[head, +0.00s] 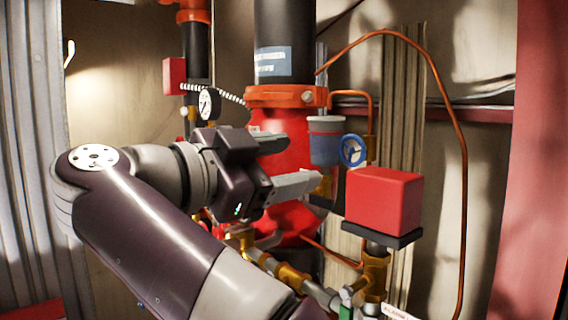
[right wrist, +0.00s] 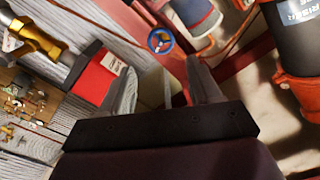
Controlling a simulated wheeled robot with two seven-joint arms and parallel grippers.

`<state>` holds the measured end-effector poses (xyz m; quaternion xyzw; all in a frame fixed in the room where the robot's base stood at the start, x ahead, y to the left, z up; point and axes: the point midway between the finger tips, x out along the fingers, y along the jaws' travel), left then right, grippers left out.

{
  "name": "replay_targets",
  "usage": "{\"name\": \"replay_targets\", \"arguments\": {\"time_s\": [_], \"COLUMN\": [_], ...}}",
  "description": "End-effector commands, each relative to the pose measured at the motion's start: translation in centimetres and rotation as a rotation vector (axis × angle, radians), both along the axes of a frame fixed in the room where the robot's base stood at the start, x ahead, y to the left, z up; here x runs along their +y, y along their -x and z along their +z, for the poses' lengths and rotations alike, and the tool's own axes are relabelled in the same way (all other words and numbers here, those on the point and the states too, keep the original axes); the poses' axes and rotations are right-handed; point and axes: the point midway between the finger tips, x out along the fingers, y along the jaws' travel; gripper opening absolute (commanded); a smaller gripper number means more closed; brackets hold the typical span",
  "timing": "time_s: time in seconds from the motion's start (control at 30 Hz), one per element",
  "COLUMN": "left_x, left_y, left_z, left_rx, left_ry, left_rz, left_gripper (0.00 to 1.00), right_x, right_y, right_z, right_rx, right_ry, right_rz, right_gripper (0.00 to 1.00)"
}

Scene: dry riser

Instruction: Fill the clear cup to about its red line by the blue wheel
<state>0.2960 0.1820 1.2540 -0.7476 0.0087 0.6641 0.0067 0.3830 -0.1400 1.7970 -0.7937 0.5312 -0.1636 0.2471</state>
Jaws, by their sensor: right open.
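The clear cup (head: 326,148) hangs upright beside the red riser body, with a red line around its upper part. It looks bluish below the line; I cannot tell the water level surely. The blue wheel (head: 352,150) sits just right of the cup on a brass fitting. In the right wrist view the wheel (right wrist: 160,41) shows ahead between the fingers, with the cup (right wrist: 200,20) beside it, partly cut off. My right gripper (head: 300,164) is open and empty, left of the cup and wheel, its fingers pointing toward them, apart from the wheel. My left gripper is not in view.
A red box (head: 384,199) on a black base stands below and right of the wheel. A copper pipe (head: 461,150) loops on the right. A gauge (head: 208,104) and the black riser pipe (head: 284,45) stand behind my arm. Brass valves (head: 290,277) are below.

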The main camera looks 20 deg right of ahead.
Motion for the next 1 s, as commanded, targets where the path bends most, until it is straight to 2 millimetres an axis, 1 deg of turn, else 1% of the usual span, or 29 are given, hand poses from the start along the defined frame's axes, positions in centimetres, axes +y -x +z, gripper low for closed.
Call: {"name": "replay_targets", "arguments": {"time_s": [0.03,0.07,0.1,0.13,0.2,0.27,0.37,0.43,0.6,0.7,0.8,1.0], "left_x": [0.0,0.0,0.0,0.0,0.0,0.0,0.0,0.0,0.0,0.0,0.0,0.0], "left_y": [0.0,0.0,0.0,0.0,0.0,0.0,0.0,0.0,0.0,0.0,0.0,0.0], "left_z": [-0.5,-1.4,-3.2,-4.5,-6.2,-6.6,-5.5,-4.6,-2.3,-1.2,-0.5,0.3], "left_rx": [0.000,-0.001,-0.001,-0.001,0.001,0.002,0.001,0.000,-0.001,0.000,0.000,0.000], "left_ry": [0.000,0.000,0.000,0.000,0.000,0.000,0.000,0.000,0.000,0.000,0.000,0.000], "left_rz": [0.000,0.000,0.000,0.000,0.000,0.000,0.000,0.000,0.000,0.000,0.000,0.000], "left_gripper": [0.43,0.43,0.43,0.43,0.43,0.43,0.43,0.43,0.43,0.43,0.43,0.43], "right_x": [-0.1,-0.2,-0.6,-0.8,-1.2,-1.2,-1.9,-3.0,-6.8,-8.7,-10.2,-11.9], "right_y": [0.0,-0.1,-0.3,-0.4,-0.6,-0.8,-1.1,-1.4,-2.7,-3.4,-3.9,-4.5], "right_z": [-0.4,-1.3,-2.8,-3.9,-5.2,-5.4,-4.2,-3.4,-1.5,-0.8,-0.3,0.1], "right_rx": [0.008,0.027,0.070,0.110,0.198,0.247,0.268,0.267,0.267,0.268,0.267,0.266], "right_ry": [0.015,0.052,0.140,0.220,0.386,0.478,0.517,0.515,0.512,0.512,0.511,0.510], "right_rz": [-0.004,-0.014,-0.039,-0.063,-0.111,-0.138,-0.151,-0.151,-0.152,-0.151,-0.149,-0.147], "right_gripper": [0.63,0.63,0.63,0.63,0.63,0.63,0.63,0.63,0.63,0.63,0.63,0.63]}}
